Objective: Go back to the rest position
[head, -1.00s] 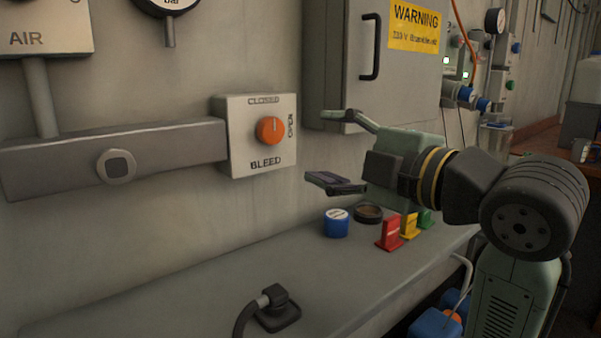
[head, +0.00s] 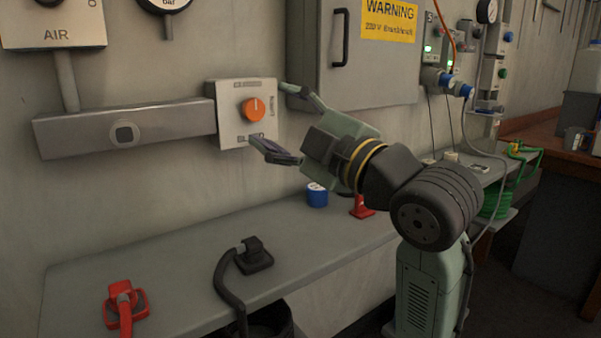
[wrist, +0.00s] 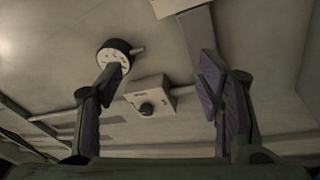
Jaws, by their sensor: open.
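My gripper (head: 277,122) is open and empty, its two fingers spread wide. In the head view it stands out from the wall, over the shelf, and overlaps the right edge of the bleed valve box (head: 232,132). The box has an orange knob (head: 253,110) with a pale mark pointing up. In the wrist view the fingers (wrist: 165,90) show left and right, with the bleed box (wrist: 152,96) seen between them and apart from them. The arm is bent and held up above the shelf.
The grey shelf (head: 170,250) carries a blue can (head: 317,196), a red tag (head: 361,207), a black plug (head: 254,256) and a red plug (head: 124,300). A grey cabinet (head: 370,75) with a warning label hangs behind the arm. Floor is open at lower right.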

